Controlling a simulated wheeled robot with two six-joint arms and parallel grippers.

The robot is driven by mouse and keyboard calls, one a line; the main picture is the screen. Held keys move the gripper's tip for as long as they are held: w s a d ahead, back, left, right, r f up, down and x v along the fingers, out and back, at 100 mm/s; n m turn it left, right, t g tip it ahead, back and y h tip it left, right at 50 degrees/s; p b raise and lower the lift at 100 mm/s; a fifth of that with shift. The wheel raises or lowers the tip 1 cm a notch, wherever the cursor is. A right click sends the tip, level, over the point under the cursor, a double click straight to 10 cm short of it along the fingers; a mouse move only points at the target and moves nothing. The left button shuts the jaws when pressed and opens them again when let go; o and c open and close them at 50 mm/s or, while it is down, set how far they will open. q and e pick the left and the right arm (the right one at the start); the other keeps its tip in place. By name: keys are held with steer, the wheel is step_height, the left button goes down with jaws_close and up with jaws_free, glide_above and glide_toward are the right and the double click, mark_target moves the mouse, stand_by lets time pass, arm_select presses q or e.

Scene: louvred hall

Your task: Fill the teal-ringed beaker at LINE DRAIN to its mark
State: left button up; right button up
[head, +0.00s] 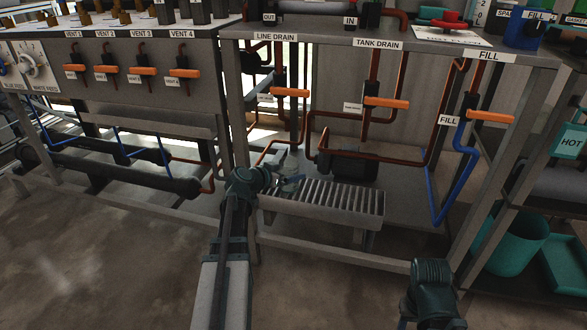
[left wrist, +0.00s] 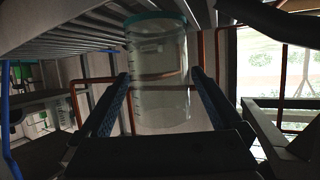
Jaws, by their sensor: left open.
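The teal-ringed beaker (left wrist: 160,95) is clear, with marks on its side, and stands between my left fingers in the left wrist view. In the head view the beaker (head: 291,184) is small and faint at the left end of the slatted drip tray (head: 367,217). My left gripper (left wrist: 161,76) is open, one finger on each side of the beaker; contact is unclear. In the head view my left gripper (head: 271,183) reaches in beside it. No liquid level can be made out. The LINE DRAIN label (head: 276,37) is above an orange valve handle (head: 290,92). My right fingers do not show.
TANK DRAIN (head: 378,44) has its own orange handle (head: 386,102), and FILL (head: 449,120) has another orange handle (head: 490,116). Brown pipes and frame posts surround the tray. A teal bucket (head: 515,243) stands at the right. The floor in front is clear.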

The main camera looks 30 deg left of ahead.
arm_select(q)
steer(key=p+v, duration=0.2)
steer(key=v, duration=0.6)
steer(key=shift+s+p, duration=0.25)
steer(key=shift+p, duration=0.05)
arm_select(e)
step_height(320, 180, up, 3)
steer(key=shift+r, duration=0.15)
